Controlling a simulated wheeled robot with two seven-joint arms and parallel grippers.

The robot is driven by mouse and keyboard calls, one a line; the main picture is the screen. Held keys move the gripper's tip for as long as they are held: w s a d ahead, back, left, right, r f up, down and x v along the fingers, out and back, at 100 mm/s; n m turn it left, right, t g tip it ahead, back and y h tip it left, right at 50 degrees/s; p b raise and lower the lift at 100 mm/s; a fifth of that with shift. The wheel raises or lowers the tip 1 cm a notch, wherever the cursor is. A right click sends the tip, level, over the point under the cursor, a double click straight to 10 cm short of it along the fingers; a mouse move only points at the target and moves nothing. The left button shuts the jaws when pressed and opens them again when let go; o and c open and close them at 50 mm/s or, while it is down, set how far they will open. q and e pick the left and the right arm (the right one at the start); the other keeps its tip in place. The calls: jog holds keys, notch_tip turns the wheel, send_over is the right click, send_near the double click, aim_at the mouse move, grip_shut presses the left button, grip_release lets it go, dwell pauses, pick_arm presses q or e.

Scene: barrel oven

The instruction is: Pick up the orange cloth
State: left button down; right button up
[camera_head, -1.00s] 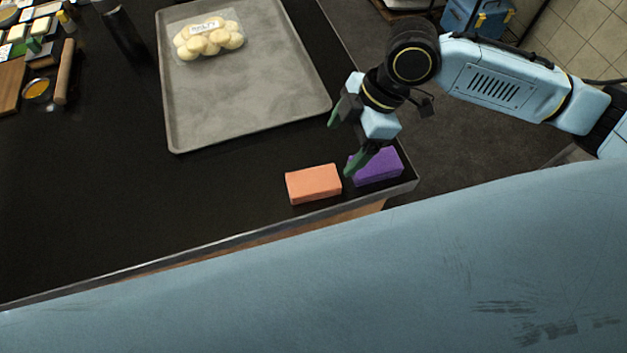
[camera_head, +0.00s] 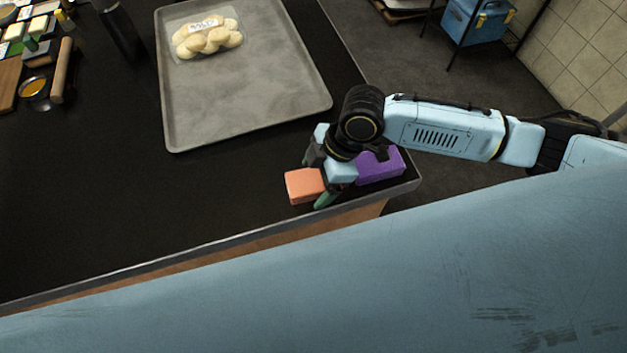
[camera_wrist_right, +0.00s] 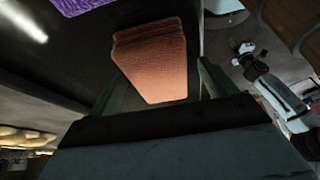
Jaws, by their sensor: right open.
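The orange cloth (camera_head: 303,186) is a folded block lying on the black counter near its front edge. The purple cloth (camera_head: 382,166) lies just right of it, partly behind my right arm. My right gripper (camera_head: 316,182) is low over the right part of the orange cloth and hides that part. In the right wrist view the orange cloth (camera_wrist_right: 154,62) sits between the two green fingers of my right gripper (camera_wrist_right: 158,90), which are open around it. I cannot tell whether the fingers touch it. My left gripper is not in view.
A grey baking tray (camera_head: 240,115) with a bag of pale dough balls (camera_head: 208,38) lies behind the cloths. The counter's front edge (camera_head: 235,242) runs close in front. The counter to the left (camera_head: 90,190) is clear.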

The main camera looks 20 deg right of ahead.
aim_at(317, 178)
jog(key=c, duration=1.1)
notch_tip(317, 178, up, 10)
jog(key=shift+r+p, duration=0.1)
jog(key=shift+p, duration=0.6)
